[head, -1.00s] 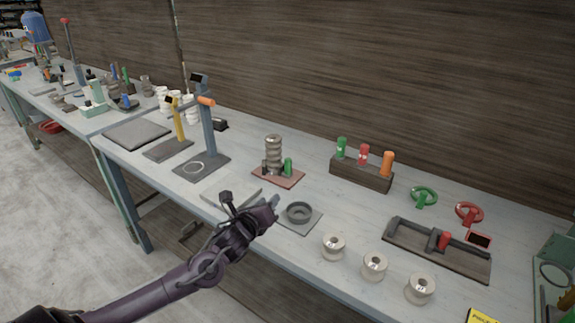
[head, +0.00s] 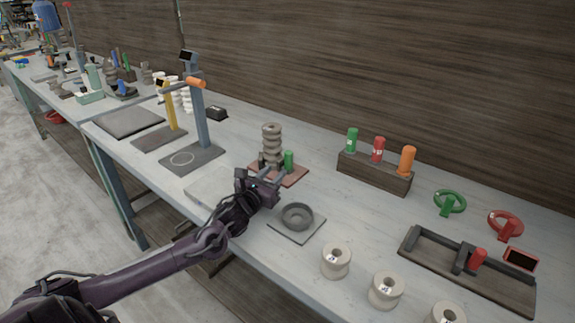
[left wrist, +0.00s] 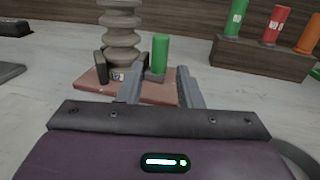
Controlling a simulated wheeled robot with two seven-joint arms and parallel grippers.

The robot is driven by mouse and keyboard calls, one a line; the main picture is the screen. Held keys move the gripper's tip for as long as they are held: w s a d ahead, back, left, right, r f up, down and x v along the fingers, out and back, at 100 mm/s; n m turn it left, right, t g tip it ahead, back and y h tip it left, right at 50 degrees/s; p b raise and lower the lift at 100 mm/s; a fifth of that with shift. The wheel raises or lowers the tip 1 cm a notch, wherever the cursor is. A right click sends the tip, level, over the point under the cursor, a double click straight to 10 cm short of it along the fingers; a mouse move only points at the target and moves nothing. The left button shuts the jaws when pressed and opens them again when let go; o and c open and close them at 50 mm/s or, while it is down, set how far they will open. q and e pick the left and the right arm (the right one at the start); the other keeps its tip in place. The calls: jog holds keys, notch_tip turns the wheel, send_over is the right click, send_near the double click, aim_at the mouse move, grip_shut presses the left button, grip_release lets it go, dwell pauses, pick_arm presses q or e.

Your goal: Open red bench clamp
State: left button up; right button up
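A reddish base plate (head: 292,176) on the bench carries dark jaws beside a ribbed beige stack (head: 271,142) and an upright green handle (head: 288,160). In the left wrist view the plate (left wrist: 96,86), the jaws (left wrist: 101,68) and the green handle (left wrist: 160,54) show close ahead. My left gripper (head: 272,186) is just in front of the plate. Its fingers (left wrist: 161,84) are spread and empty, with the green handle beyond the gap between them. At the right, a dark fixture (head: 440,262) has a red handle (head: 478,258). My right gripper is not in view.
A grey round dish on a plate (head: 297,216) is close to the right of my left gripper. Several white spools (head: 336,261) line the front edge. A wooden rack (head: 372,175) holds green, red and orange cylinders. A grey stand (head: 199,120) is at the left.

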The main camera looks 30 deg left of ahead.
aim_at(287, 159)
pick_arm(q)
jog(key=shift+w+a+r, duration=0.1)
jog(key=shift+w+r, duration=0.05)
jog(key=shift+w, duration=0.2)
jog(key=shift+w+a+p, duration=0.15)
jog(key=shift+w, duration=1.5)
jog(key=shift+w+a+p, duration=0.15)
jog(key=shift+w, duration=1.5)
jog(key=shift+c, duration=0.4)
grip_shut()
